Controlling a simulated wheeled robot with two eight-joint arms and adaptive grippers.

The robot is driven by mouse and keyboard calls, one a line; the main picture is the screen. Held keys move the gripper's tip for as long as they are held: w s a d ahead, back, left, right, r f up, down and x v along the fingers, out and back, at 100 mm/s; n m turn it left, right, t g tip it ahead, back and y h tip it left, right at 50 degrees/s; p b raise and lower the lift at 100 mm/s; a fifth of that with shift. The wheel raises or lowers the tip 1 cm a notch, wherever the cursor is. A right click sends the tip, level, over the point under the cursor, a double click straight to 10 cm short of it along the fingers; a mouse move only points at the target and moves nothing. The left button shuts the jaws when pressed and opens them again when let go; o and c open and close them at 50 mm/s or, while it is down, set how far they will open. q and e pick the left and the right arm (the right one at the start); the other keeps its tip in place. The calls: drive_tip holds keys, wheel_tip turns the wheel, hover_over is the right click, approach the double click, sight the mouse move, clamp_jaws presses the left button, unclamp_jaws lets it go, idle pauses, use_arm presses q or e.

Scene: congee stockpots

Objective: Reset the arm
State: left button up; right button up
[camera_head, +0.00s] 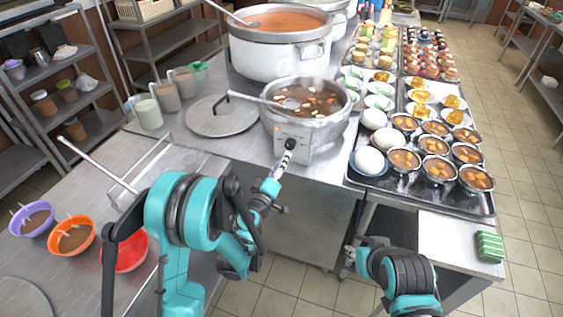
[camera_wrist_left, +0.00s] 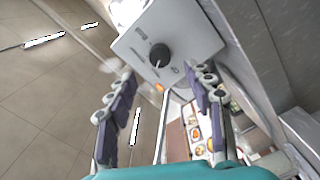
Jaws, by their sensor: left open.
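My left gripper (camera_head: 284,165) is just in front of the pot's control box (camera_head: 307,143), below its black knob (camera_head: 291,144). In the left wrist view my left gripper (camera_wrist_left: 160,84) is open, its two dark-padded fingers apart with nothing between them. The black knob (camera_wrist_left: 160,55) lies beyond the fingertips, roughly centred between them; I see no contact. The control box belongs to the steaming stockpot (camera_head: 306,113) on the counter. My right arm is folded at the lower right; its gripper (camera_head: 351,256) shows only small and partly, so its jaws cannot be read.
A larger pot of orange soup (camera_head: 280,50) stands behind. A lid (camera_head: 222,115) lies left of the stockpot. A tray of bowls (camera_head: 490,205) is at the right. Purple, orange and red bowls (camera_head: 127,250) sit at the lower left, the red one partly behind my left arm.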

use_arm(q)
drive_tip(key=s+r+m+g+h, duration=0.1)
drive_tip(key=s+r+m+g, duration=0.4)
drive_tip(key=s+r, duration=0.4)
drive_tip(key=s+a+f+m+g+y, duration=0.1)
drive_tip(key=s+a+f+g+y, duration=0.1)
drive_tip(key=s+a, duration=0.5)
drive_tip(key=s+a+f+m+g+y, duration=0.2)
drive_tip(key=s+a, duration=0.6)
drive_tip(key=s, duration=0.8)
wheel_tip(320, 180, down, 2)
drive_tip(key=g+y, duration=0.1)
drive_tip(key=y, duration=0.1)
drive_tip(key=shift+a+y, duration=0.15)
drive_tip(key=shift+y, duration=0.15)
drive_tip(key=shift+w, duration=0.1)
